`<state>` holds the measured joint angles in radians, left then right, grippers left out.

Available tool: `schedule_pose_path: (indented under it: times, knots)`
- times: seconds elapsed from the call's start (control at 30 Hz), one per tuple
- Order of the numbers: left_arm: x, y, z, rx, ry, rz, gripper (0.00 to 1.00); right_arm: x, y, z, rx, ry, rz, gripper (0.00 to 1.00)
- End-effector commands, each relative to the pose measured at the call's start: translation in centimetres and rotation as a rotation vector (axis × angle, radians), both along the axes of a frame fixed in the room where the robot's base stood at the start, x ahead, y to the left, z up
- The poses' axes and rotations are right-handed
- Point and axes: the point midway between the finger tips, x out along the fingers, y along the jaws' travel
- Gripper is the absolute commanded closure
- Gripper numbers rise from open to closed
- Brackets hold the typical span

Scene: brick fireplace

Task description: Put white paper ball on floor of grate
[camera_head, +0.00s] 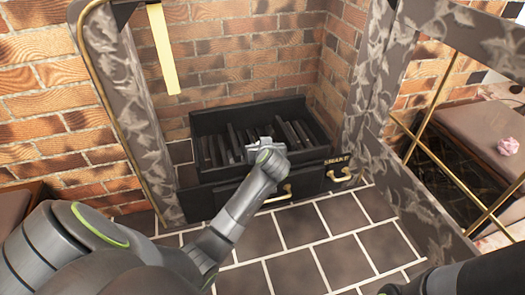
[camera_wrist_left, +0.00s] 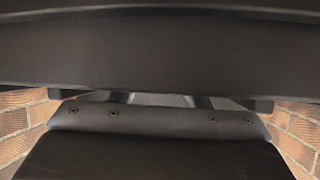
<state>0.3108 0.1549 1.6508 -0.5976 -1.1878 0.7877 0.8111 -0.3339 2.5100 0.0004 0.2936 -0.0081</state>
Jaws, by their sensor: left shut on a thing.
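The black grate (camera_head: 315,147) stands in the brick fireplace, with a row of dark slats inside. My left gripper (camera_head: 258,143) reaches over its front edge, down towards the slats. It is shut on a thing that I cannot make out. The left wrist view is mostly filled by dark surfaces, with the gripper fingers (camera_wrist_left: 168,100) only partly showing. No white paper ball is visible in either view. My right gripper is out of view; only part of that arm shows at the bottom right.
A pink crumpled ball (camera_head: 508,146) lies on a brown padded surface (camera_head: 475,125) at the right. A brass-railed stone frame (camera_head: 430,195) stands at right. The grate's front has brass handles (camera_head: 341,175). A yellow strip (camera_head: 163,50) hangs at upper left. Dark floor tiles (camera_head: 340,215) in front are clear.

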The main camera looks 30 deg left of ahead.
Motion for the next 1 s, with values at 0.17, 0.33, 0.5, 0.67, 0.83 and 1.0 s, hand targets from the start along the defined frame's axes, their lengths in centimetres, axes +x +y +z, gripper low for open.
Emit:
schedule_pose_path:
  times: [0.17, 0.33, 0.5, 0.67, 0.83, 1.0]
  knots:
    - [0.0, 0.0, 0.2, 0.001, -0.001, 0.0, 0.79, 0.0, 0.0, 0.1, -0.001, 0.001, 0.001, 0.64]
    - [0.0, 0.0, -0.2, 0.0, 0.0, -0.001, 0.55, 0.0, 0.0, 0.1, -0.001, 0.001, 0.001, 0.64]
    - [0.0, 0.0, -0.2, 0.0, 0.0, 0.0, 0.36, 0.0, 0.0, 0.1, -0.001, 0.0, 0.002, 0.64]
    - [0.0, 0.0, -0.2, 0.0, 0.0, 0.0, 0.36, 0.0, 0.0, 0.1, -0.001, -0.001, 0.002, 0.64]
    - [0.0, 0.0, 0.1, 0.001, -0.001, 0.0, 0.36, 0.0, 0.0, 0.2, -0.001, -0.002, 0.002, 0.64]
    - [0.1, 0.0, 0.9, 0.001, 0.0, -0.003, 0.36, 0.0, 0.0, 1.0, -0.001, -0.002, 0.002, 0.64]
